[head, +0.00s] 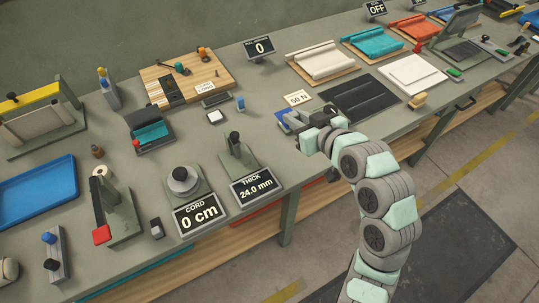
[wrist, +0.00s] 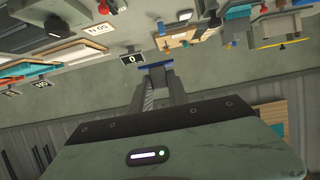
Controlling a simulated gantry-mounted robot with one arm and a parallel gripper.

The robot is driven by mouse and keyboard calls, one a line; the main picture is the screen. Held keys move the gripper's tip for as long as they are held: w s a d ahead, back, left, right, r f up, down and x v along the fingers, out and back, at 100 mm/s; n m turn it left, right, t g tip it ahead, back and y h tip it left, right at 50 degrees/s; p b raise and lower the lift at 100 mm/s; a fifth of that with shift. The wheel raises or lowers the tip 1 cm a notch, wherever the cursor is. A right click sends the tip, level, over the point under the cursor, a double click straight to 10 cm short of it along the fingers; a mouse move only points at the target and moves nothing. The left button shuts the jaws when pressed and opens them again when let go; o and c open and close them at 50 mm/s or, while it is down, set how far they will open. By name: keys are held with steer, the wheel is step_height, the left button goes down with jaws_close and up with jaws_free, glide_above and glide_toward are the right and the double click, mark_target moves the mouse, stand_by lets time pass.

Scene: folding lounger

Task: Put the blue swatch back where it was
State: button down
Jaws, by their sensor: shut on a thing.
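My gripper (head: 293,121) is over the worktable, near its middle, just in front of the "50 N" card. Its fingers are shut on the blue swatch (head: 280,114), which shows only as a small blue patch at the fingertips. In the wrist view the swatch (wrist: 155,66) is a thin dark blue strip across the tips of my gripper (wrist: 156,71). Most of it is hidden or seen edge-on. I cannot tell whether it touches the table.
The "50 N" card (head: 297,97) and a black ribbed mat (head: 358,100) lie close by. Cream (head: 322,62), teal (head: 371,42) and orange (head: 413,27) rolls rest on boards behind. The thickness gauge (head: 238,155) stands left. Bare tabletop (head: 265,130) lies between gauge and gripper.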

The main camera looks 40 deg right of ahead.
mark_target(291, 170)
step_height(291, 170, down, 20)
steer(key=b, duration=0.3)
steer(key=shift+r, duration=0.1)
steer(key=shift+f+b, duration=0.25)
steer(key=shift+b, duration=0.2)
steer(key=c, duration=1.3)
jaws_free()
steer(key=shift+o, duration=0.2)
steer(key=shift+r, duration=0.15)
steer(key=shift+s+r+p, duration=0.15)
steer(key=shift+r+p, duration=0.05)
steer(key=shift+p, duration=0.15)
steer(key=p+v, duration=0.1)
steer(key=v, duration=1)
steer(key=shift+s, duration=0.35)
